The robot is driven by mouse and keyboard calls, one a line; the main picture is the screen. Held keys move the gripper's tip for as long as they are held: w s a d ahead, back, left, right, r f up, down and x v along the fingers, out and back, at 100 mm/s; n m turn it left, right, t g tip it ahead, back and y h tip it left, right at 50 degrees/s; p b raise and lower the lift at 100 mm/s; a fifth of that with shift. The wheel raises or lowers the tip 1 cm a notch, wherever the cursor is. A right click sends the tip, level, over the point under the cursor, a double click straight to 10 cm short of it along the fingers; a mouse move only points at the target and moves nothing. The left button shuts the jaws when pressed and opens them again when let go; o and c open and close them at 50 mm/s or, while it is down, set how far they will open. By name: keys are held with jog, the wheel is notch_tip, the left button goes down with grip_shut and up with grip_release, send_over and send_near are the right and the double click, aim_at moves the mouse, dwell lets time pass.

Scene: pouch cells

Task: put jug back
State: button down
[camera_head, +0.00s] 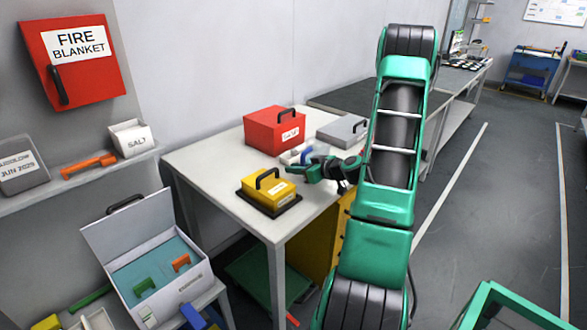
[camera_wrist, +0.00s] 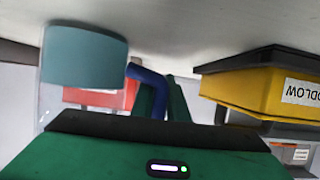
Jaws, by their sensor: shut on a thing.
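The jug looks clear-walled, with teal contents (camera_wrist: 85,57) and a blue handle (camera_wrist: 148,80) in the wrist view, which is upside down. In the head view its pale body with a blue part (camera_head: 297,156) shows partly behind my gripper (camera_head: 318,169), at the worktable's right side. My gripper, its green fingers seen in the wrist view (camera_wrist: 165,102), is shut on the jug's blue handle. The jug appears upright, at or just above the tabletop; I cannot tell whether it touches.
A yellow box (camera_head: 268,191) on a black base stands close to my gripper. A red box (camera_head: 274,130) and a grey case (camera_head: 343,130) stand behind on the white table (camera_head: 215,160). A salt tub (camera_head: 131,138) is on the wall shelf. An open case (camera_head: 150,260) stands at lower left.

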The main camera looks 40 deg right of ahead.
jog(key=c, duration=1.7)
grip_release()
jog(key=shift+c, duration=0.2)
jog(key=v, duration=1.2)
jog(key=shift+r, duration=0.1)
